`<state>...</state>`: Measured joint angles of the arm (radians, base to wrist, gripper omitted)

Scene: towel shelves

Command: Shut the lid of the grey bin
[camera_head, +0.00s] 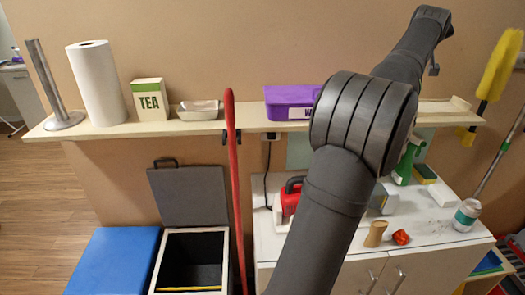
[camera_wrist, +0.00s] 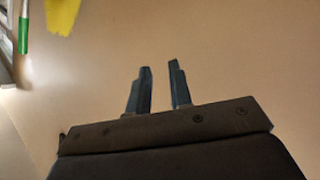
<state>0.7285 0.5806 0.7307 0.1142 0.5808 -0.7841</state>
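The grey bin (camera_head: 159,270) stands on the floor at the lower middle-left of the head view, its box cut off by the bottom edge. Its dark grey lid (camera_head: 190,196) is open and stands up at the back, with a black handle (camera_head: 165,162) at its top. The inside is dark, with a yellow strip (camera_head: 190,289) low across the front. In the wrist view, my gripper (camera_wrist: 161,70) has two fingers apart with nothing between them, facing a bare tan wall. The head view shows my arm but not the gripper fingers; it is far from the bin, up and to the right.
A blue box (camera_head: 112,262) stands left of the bin, and a red pole (camera_head: 236,190) rises close on its right. A shelf (camera_head: 95,131) above holds a paper roll, a tea box, and a purple box (camera_head: 290,101). A white cabinet (camera_head: 430,222) with small items stands right.

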